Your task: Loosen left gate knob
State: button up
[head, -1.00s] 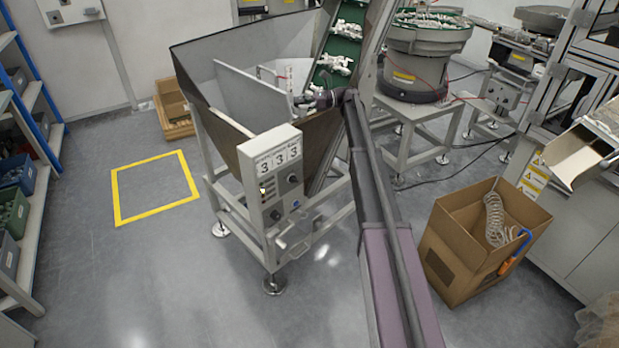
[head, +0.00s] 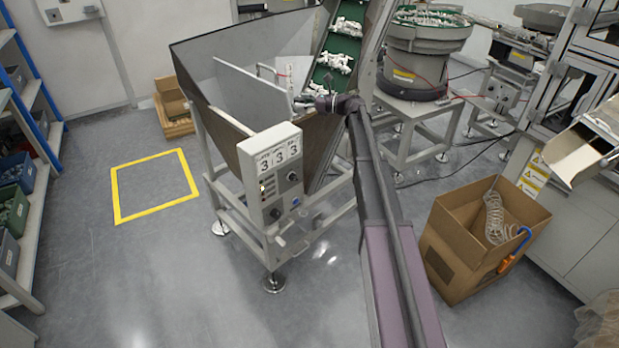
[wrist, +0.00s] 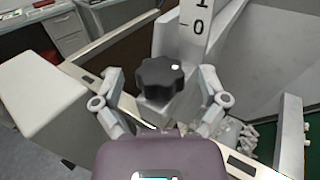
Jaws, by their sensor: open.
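In the wrist view, a black lobed knob (wrist: 162,78) sits on a light grey bracket below an upright scale plate (wrist: 194,25) marked 1 and 0. My gripper (wrist: 160,73) is open, with one finger on each side of the knob and a visible gap on both sides. I cannot tell whether the fingertips are level with the knob in depth. I cannot make out the knob there.
A control box (head: 272,178) showing 333 is mounted on the hopper's front. A green cleated conveyor (head: 333,75) with white parts rises behind my gripper. An open cardboard box (head: 460,255) stands on the floor at right. The yellow-marked floor (head: 155,187) is empty.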

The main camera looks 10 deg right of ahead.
jog(key=v, duration=1.3)
jog(key=s+a+f+n+g+h+p, duration=0.1)
jog(key=s+a+n, duration=0.1)
jog(key=s+a, duration=0.1)
jog(key=s+a+f+n+g+h, duration=0.1)
jog(key=s+a+f+n, duration=0.1)
jog(key=s+a, duration=0.1)
jog(key=s+a+f+n+g+h+p, duration=0.1)
jog(key=s+a+f+n, duration=0.1)
jog(key=s+a, duration=0.1)
jog(key=shift+s+a+h+p, duration=0.35)
jog(key=shift+s+h, duration=0.05)
jog(key=shift+s, duration=0.05)
jog(key=s+a+f+n+g+h+p, duration=0.1)
jog(key=s+a+f+n+h, duration=0.1)
jog(key=s, duration=0.5)
jog(key=s+a+f+n+g+h+p, duration=0.2)
jog(key=s+a+n+h, duration=0.1)
jog(key=s+n, duration=0.3)
jog(key=shift+s+f+h, duration=0.3)
jog(key=shift+s+h, duration=0.2)
jog(key=shift+s, duration=0.1)
jog(key=shift+w+a, duration=0.1)
jog(key=shift+a, duration=0.05)
